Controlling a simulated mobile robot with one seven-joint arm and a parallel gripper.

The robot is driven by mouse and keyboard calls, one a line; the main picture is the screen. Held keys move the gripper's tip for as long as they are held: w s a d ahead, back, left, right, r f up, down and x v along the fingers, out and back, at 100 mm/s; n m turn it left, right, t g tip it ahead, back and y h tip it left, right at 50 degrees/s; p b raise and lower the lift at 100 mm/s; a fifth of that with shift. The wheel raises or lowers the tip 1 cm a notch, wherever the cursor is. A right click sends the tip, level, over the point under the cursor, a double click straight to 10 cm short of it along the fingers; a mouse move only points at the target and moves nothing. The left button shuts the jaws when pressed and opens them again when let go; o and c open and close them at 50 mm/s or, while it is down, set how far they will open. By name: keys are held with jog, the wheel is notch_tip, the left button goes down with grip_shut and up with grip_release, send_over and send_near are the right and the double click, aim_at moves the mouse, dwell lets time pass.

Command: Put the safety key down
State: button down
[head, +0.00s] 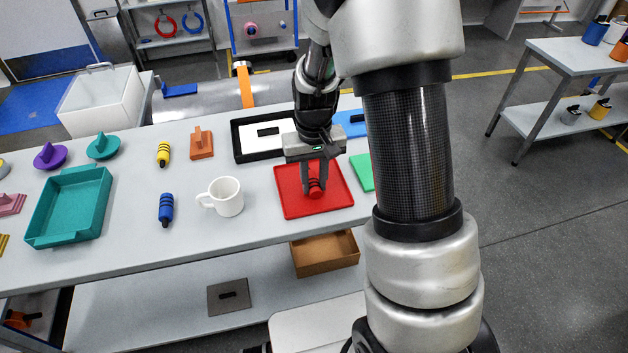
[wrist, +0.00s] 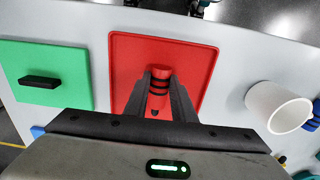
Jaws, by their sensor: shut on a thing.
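The safety key appears to be the red cylinder with black bands (head: 316,190); it also shows in the wrist view (wrist: 160,73). My gripper (head: 315,180) is shut on it, with one finger on each side. The key is over the red tray (head: 290,205), near its middle. The red tray also shows in the wrist view (wrist: 200,60). I cannot tell whether the key's lower end touches the tray. The fingers hide part of the key.
A white mug (head: 227,197) stands left of the red tray. Similar blue (head: 166,209) and yellow (head: 163,154) cylinders lie further left. A green plate (wrist: 45,75) with a black handle is beside the tray. A black-rimmed white tray (head: 255,153) is behind. The table's front edge is close.

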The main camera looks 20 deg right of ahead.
jog(key=c, duration=1.5)
grip_release()
jog(key=shift+f, duration=0.15)
